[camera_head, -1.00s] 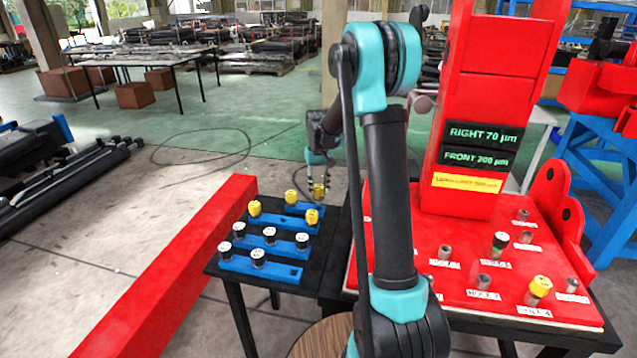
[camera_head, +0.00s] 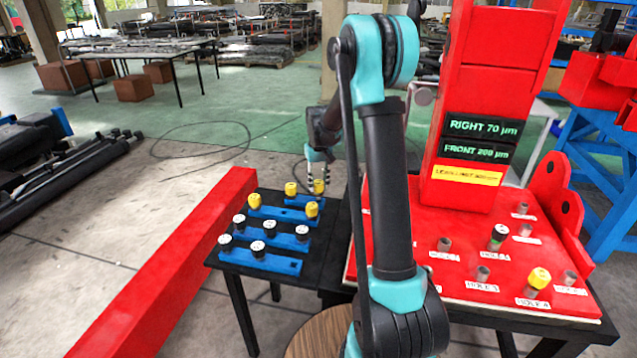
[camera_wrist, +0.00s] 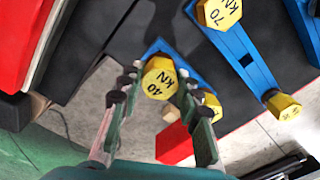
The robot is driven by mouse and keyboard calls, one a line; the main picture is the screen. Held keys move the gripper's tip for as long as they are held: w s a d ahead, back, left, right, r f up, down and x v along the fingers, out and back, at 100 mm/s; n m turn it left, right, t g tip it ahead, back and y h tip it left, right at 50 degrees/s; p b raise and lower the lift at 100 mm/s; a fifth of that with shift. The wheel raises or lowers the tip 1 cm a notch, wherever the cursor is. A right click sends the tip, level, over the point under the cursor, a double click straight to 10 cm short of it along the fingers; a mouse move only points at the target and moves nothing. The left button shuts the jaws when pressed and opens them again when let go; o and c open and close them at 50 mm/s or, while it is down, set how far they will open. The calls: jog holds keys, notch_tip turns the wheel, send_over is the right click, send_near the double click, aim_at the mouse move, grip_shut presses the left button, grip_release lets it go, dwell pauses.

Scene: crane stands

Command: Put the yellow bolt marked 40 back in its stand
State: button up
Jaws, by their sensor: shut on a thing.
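The yellow bolt marked 40 (camera_wrist: 160,78) is between the fingertips of my gripper (camera_wrist: 158,80) in the wrist view, its marked head facing the camera. In the head view the yellow bolt (camera_head: 319,187) hangs from my gripper (camera_head: 318,181) at the far right of the small black table. My gripper is shut on it. A blue stand (camera_wrist: 160,47) lies beneath the bolt in the wrist view; in the head view the rear blue stand (camera_head: 300,201) is just below it. Whether the bolt's lower end is in the stand is hidden.
A yellow bolt marked 70 (camera_wrist: 219,12) and other yellow bolts (camera_head: 254,201) stand close by. The red crane base (camera_head: 470,260) is to the right, and a long red beam (camera_head: 170,265) runs along the left.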

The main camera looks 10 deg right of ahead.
jog(key=shift+f, duration=1.4)
jog(key=o, duration=1.3)
jog(key=shift+r, duration=2.5)
jog(key=shift+r, duration=0.1)
